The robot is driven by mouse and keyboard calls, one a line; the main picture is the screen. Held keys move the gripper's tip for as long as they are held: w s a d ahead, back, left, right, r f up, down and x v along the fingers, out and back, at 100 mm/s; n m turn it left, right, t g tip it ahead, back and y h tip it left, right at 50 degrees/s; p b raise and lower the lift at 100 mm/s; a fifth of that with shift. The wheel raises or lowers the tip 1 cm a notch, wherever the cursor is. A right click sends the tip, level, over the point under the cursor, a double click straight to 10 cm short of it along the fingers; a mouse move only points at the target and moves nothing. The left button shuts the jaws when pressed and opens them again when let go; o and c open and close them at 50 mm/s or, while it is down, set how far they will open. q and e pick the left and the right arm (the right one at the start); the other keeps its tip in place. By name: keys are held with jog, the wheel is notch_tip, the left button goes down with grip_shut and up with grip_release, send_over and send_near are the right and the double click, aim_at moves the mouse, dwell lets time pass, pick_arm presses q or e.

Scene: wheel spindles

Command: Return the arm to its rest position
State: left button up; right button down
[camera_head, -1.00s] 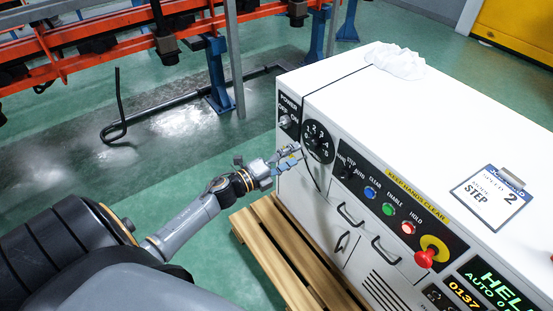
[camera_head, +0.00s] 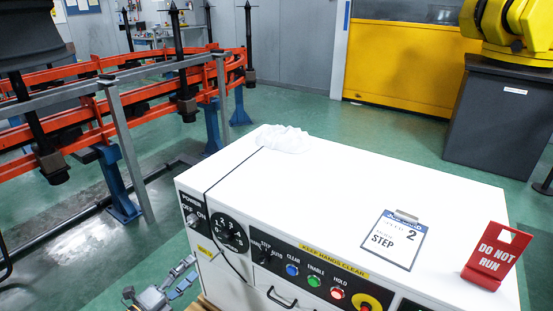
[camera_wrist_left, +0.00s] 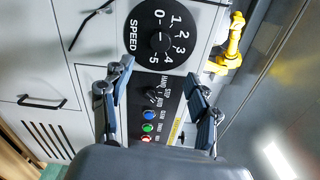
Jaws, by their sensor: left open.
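My left gripper (camera_head: 178,279) is low at the left front corner of the white control cabinet (camera_head: 300,205) in the head view, apart from its panel. Its fingers are open and empty. In the left wrist view the open fingers (camera_wrist_left: 160,105) spread in front of the panel, with the speed dial (camera_wrist_left: 162,40) beyond them. The speed dial also shows in the head view (camera_head: 230,233). My right gripper is not in view.
A clipboard (camera_head: 393,240) reading STEP and a red DO NOT RUN sign (camera_head: 490,257) rest on the cabinet top, with a white cloth (camera_head: 284,139) at its back edge. Orange conveyor rails (camera_head: 130,75) stand at left. Green floor (camera_head: 330,120) behind the cabinet is open.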

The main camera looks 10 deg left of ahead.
pick_arm(q)
jog(key=s+d+f+n+g+y, duration=0.1)
jog(key=s+f+n+g+y, duration=0.25)
jog(key=f+n, duration=0.6)
jog(key=s+f+n+g+y, duration=0.35)
jog(key=s+f+n, duration=0.2)
jog(key=f, duration=0.65)
jog(key=s+d+f+n+g, duration=0.4)
jog(key=s+d+f, duration=0.3)
jog(key=s+f, duration=0.2)
jog(key=s+d+f+n+g+h, duration=0.2)
jog(key=s+d+f+n+g, duration=0.15)
jog(key=s+d, duration=0.35)
jog(key=s+a+p, duration=0.2)
jog(key=s+p, duration=0.6)
jog(key=s+a+r+m+g+p, duration=0.1)
jog(key=s+a+p, duration=0.1)
jog(key=s+p, duration=0.5)
jog(key=shift+s+a+r+y+p, duration=0.25)
jog(key=shift+s+y+p, duration=0.15)
jog(key=shift+s, duration=0.5)
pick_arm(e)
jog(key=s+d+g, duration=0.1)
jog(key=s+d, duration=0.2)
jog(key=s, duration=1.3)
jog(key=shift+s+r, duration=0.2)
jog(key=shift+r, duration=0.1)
pick_arm(q)
jog(key=shift+g, duration=0.25)
